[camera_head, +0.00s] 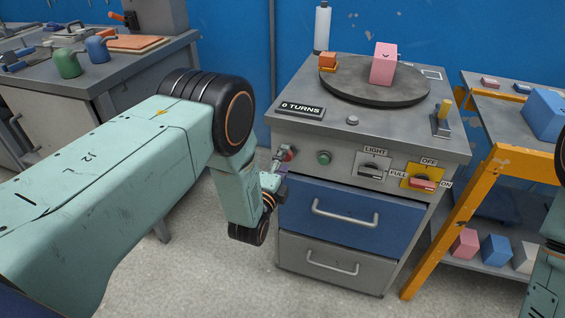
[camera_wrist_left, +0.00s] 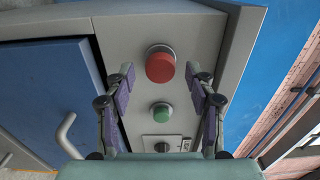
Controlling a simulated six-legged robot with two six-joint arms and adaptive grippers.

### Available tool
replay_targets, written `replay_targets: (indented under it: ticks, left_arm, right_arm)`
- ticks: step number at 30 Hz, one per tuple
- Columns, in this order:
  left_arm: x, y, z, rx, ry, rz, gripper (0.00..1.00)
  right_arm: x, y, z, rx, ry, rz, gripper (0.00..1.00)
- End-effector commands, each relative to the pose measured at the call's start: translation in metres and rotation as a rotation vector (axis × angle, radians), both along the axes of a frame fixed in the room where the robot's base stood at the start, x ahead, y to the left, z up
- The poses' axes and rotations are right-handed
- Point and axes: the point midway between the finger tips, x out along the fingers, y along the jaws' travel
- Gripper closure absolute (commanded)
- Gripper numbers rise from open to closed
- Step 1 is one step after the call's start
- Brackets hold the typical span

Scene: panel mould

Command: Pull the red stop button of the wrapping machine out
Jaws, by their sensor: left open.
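The wrapping machine (camera_head: 340,137) is a grey cabinet with a round turntable on top. Its red stop button (camera_wrist_left: 160,66) is a round red knob on a metal collar on the front panel. In the head view the red button (camera_head: 289,151) is partly hidden by my left gripper (camera_head: 281,160). In the left wrist view my left gripper (camera_wrist_left: 164,75) is open, with one finger on each side of the red button and a gap on both sides. The green button (camera_wrist_left: 160,113) sits beside the red one. My right gripper is not in view.
A pink block (camera_head: 383,64) and an orange block (camera_head: 328,61) stand on the turntable (camera_head: 375,94). A yellow-and-red switch (camera_head: 422,180) is on the panel's right. A blue drawer (camera_head: 350,222) is below. An orange-framed rack (camera_head: 452,215) stands right, a workbench (camera_head: 120,75) left.

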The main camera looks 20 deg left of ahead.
Motion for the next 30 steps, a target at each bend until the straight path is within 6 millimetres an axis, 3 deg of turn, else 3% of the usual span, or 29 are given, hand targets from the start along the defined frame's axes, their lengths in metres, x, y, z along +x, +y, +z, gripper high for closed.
replay_targets:
  ticks: [11,24,30]
  left_arm:
    - [-0.009,0.000,0.000,0.000,0.001,0.000,0.44]
    - [-0.090,0.003,-0.001,0.001,0.004,-0.001,0.44]
    - [-0.114,0.004,-0.001,0.000,0.002,-0.001,0.44]
  right_arm:
    - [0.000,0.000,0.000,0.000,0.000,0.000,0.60]
    - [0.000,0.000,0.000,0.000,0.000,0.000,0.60]
    - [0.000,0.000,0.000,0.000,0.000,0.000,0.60]
